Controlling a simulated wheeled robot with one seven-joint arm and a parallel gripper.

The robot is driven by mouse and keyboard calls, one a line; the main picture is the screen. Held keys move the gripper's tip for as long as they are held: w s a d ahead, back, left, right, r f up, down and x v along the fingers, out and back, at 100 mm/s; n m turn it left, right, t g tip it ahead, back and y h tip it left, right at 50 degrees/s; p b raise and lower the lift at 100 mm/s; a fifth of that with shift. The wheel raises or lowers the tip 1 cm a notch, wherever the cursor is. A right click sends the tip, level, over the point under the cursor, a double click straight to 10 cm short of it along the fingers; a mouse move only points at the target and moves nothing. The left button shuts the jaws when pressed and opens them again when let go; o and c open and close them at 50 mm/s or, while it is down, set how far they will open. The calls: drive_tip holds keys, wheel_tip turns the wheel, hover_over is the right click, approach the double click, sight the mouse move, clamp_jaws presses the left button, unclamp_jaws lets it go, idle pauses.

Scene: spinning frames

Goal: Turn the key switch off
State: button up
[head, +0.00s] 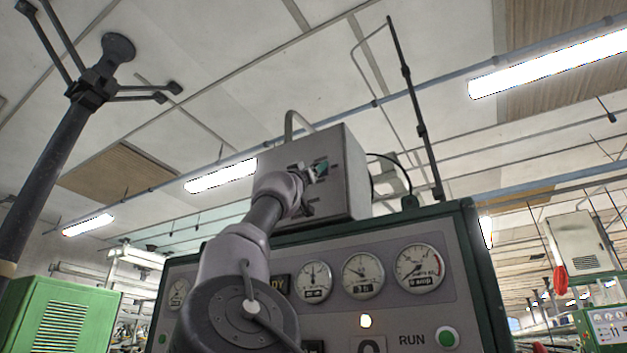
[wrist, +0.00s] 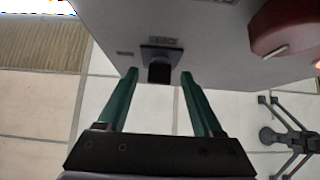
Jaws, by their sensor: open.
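The key switch (wrist: 159,68) shows in the wrist view as a black knob on a dark square plate, set in the pale face of a box, with a small label beside it. My gripper (wrist: 159,75) is open, its two green fingers apart, one to each side of the knob in the picture. I see clear gaps between the knob and both fingers; whether the tips reach its depth I cannot tell. In the head view my gripper (head: 322,168) is in front of the grey box (head: 340,190), and I cannot make out the key switch there.
A red round button (wrist: 285,25) sits on the same face, right of the switch in the wrist view. The grey box stands on a green-framed panel with several gauges (head: 418,267) and a green button (head: 447,337) marked RUN. A thin black rod (head: 415,110) rises beside the box.

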clamp_jaws()
drive_tip(key=shift+n+t+y, duration=0.4)
drive_tip(key=shift+n+y, duration=0.3)
drive_tip(key=shift+n, duration=0.1)
drive_tip(key=shift+s+d+r+n+g+y, duration=0.15)
drive_tip(key=shift+n+g+y, duration=0.3)
drive_tip(key=shift+n+y, duration=2.8)
drive_tip(key=shift+s+d+r+n+g+y, duration=0.15)
drive_tip(key=shift+n+g+y, duration=0.35)
drive_tip(key=shift+n+y, duration=2.7)
drive_tip(key=shift+s+d+r+n+g+y, duration=0.15)
drive_tip(key=shift+n+g+y, duration=0.3)
drive_tip(key=shift+n+y, duration=2.75)
drive_tip(key=shift+d+r+n+g+h, duration=0.15)
drive_tip(key=shift+n+g+h, duration=0.5)
drive_tip(key=shift+n, duration=0.85)
drive_tip(key=shift+d+r+n+g+h, duration=0.15)
drive_tip(key=shift+n+g+h, duration=0.25)
drive_tip(key=shift+n+g, duration=0.75)
drive_tip(key=shift+n, duration=0.4)
